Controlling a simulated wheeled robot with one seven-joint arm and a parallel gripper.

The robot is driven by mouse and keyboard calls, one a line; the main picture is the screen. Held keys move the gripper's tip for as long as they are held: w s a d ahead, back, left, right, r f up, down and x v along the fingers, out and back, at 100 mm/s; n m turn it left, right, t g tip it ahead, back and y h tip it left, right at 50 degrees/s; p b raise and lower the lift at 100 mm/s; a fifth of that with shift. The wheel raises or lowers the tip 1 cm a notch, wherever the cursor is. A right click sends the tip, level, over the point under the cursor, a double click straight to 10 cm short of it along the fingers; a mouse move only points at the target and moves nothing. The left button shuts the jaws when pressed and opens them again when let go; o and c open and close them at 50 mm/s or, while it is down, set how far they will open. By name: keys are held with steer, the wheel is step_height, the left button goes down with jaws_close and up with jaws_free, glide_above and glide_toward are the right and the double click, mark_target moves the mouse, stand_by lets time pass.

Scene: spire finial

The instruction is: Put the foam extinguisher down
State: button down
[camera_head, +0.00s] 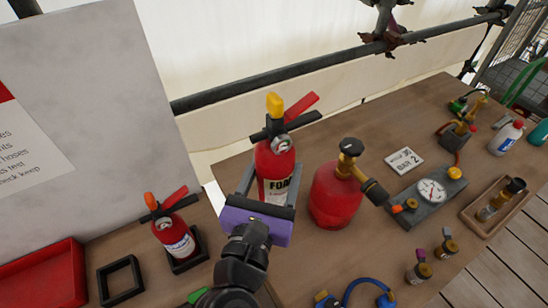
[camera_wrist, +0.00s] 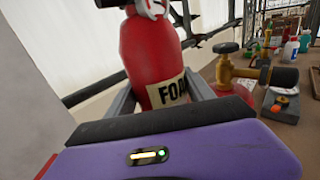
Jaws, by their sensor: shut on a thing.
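The foam extinguisher (camera_head: 273,165) is a red cylinder with a "FOAM" label, a black and red handle and a yellow top. My gripper (camera_head: 268,188) is shut on its body, a finger on each side. The wrist view shows the extinguisher (camera_wrist: 150,50) upright between the grey fingers, with its top cut off by the frame. Its base is hidden behind my purple gripper body, so I cannot tell whether it touches the table (camera_head: 310,255).
A smaller red extinguisher (camera_head: 174,240) stands in a black square holder at left. An empty black square frame (camera_head: 104,290) and a red tray (camera_head: 42,275) lie further left. A round red canister (camera_head: 333,195) with a brass valve stands close on the right. A gauge block (camera_head: 433,192) lies beyond it.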

step_height(320, 180, down, 12)
steer(key=shift+f+b, duration=0.15)
steer(key=shift+b, duration=0.15)
stand_by(0.3)
steer(key=shift+f, duration=0.15)
steer(key=shift+c, duration=1.9)
jaws_free()
steer(key=shift+f, duration=0.15)
steer(key=s+a+b, duration=0.2)
steer(key=s, duration=1)
steer(key=shift+b, duration=0.3)
steer(key=shift+a, duration=0.1)
